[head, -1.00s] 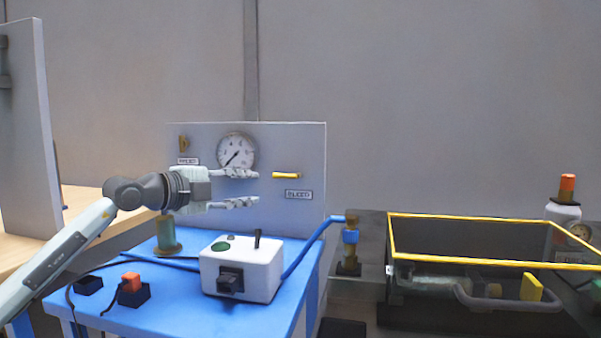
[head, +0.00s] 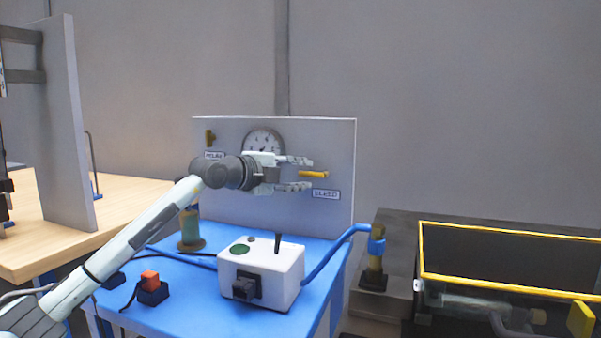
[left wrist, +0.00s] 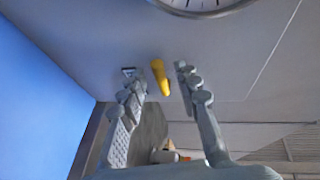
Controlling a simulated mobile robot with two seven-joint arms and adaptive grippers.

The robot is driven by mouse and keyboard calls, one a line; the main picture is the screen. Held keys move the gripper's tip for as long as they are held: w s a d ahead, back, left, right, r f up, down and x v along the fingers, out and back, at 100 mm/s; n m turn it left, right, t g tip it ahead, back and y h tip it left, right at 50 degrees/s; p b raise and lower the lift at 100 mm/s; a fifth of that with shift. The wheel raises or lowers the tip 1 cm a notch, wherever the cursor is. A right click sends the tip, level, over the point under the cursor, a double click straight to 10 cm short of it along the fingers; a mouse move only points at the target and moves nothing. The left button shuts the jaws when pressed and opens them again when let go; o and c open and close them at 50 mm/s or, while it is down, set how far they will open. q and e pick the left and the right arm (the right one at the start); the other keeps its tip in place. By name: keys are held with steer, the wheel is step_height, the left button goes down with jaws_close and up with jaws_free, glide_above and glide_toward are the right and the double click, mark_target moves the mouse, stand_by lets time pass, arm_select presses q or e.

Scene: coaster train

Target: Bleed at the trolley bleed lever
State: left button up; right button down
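The yellow bleed lever (head: 314,175) sticks out sideways on the grey panel (head: 335,145), above a label (head: 326,194) that seems to read BLEED. My left gripper (head: 304,173) is open, its two fingers pointing right, with the lever level with the gap at the fingertips. In the left wrist view the lever (left wrist: 160,77) shows between the open fingertips (left wrist: 157,80), with clear space on both sides. I cannot tell whether the tips reach around it. The round gauge (head: 262,142) is partly hidden behind my gripper. My right gripper is not in view.
A white control box (head: 262,272) with a black stick stands on the blue trolley (head: 205,315) below my left arm. A blue hose (head: 335,252) runs right to a brass fitting (head: 375,262). A yellow-rimmed black frame (head: 505,289) stands at the right.

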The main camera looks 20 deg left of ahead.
arm_select(q)
steer(key=shift+c, duration=0.2)
jaws_close()
